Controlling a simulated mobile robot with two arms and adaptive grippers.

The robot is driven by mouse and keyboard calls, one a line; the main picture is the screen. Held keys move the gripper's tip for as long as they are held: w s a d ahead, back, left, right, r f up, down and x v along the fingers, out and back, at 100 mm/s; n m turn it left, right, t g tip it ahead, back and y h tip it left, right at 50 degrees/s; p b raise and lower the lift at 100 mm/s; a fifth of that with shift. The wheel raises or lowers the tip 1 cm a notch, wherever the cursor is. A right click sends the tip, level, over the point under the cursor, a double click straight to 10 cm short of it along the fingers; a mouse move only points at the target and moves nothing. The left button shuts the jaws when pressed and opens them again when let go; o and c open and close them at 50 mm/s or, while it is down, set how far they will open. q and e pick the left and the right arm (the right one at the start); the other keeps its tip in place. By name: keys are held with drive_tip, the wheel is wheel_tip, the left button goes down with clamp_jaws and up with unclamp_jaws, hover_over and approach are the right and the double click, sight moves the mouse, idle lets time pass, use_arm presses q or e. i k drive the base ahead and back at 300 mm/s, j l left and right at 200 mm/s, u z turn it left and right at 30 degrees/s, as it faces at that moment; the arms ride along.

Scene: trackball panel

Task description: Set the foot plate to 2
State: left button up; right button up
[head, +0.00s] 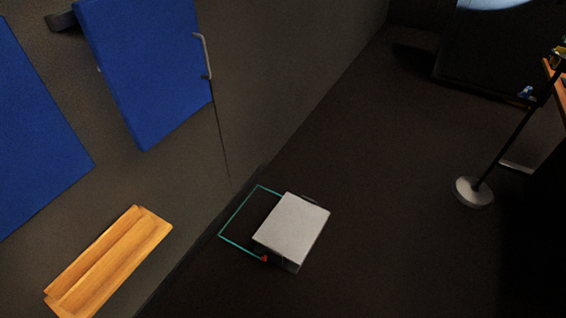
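A pale grey, flat-topped box-like plate (292,227), which looks like the foot plate, sits on the dark floor at the lower middle of the head view. A thin teal outline (238,214) lies on the floor beside its left side, partly covered by it. A small red spot (265,258) shows at the outline's lower corner, next to the plate. No number or scale is readable on the plate. Neither of my grippers is in view.
Blue panels (145,65) hang on the grey wall at the left, one beside a metal handle (204,56). A wooden ledge (108,262) juts from the wall. A stand with a round base (473,192) is at the right. The floor between is clear.

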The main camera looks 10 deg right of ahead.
sight(291, 229)
drive_tip(key=z, duration=0.4)
drive_tip(key=i+l+z, duration=0.15)
drive_tip(key=z, duration=0.3)
drive_tip(key=i+l+z, duration=0.15)
drive_tip(key=z, duration=0.25)
drive_tip(key=i+z, duration=0.3)
drive_tip(key=z, duration=0.15)
drive_tip(key=i+u, duration=0.2)
drive_tip(key=i, duration=0.9)
drive_tip(key=i+u, duration=0.25)
drive_tip(key=i, duration=0.8)
drive_tip(key=i+j+u, duration=0.15)
drive_tip(key=i+u, duration=0.7)
drive_tip(key=i+l+u, duration=0.1)
drive_tip(key=i+u, duration=0.35)
drive_tip(key=i+l+u, duration=0.3)
drive_tip(key=i+u, duration=0.35)
drive_tip(key=u, duration=0.25)
drive_tip(key=i+u, duration=0.2)
drive_tip(key=u, duration=0.25)
drive_tip(key=i+l+u, duration=0.1)
drive_tip(key=u, duration=0.35)
drive_tip(key=i+l+u, duration=0.25)
drive_tip(key=u, duration=0.15)
